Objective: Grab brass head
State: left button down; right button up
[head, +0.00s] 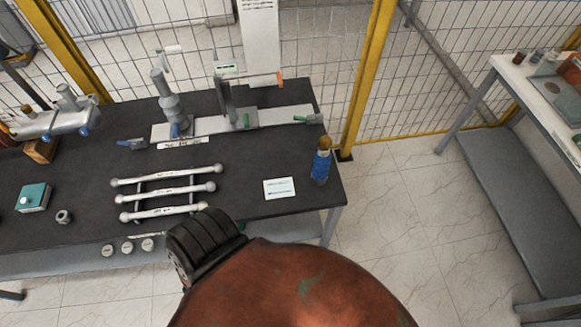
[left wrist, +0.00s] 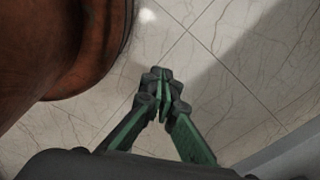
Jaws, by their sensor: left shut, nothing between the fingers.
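I cannot tell for sure which item is the brass head. A small brownish, brass-like top sits on an upright blue cylinder (head: 320,165) at the table's right end in the head view. Another small brownish piece (head: 27,109) shows by the grey apparatus at the far left. My left gripper (left wrist: 162,85) is shut and empty in the left wrist view, above pale floor tiles and away from any task object. Neither gripper's fingers show in the head view.
The dark table (head: 245,165) holds a rack of white rods (head: 165,188), a white card (head: 279,188), a teal box (head: 33,197), a metal nut (head: 64,216) and a clamp fixture (head: 172,105). A yellow-framed mesh fence (head: 362,75) stands behind. A second bench (head: 540,100) is at right.

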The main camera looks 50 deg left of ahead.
aim_at(325, 143)
jog(key=k, duration=0.65)
jog(key=u, duration=1.3)
jog(key=i, duration=0.45)
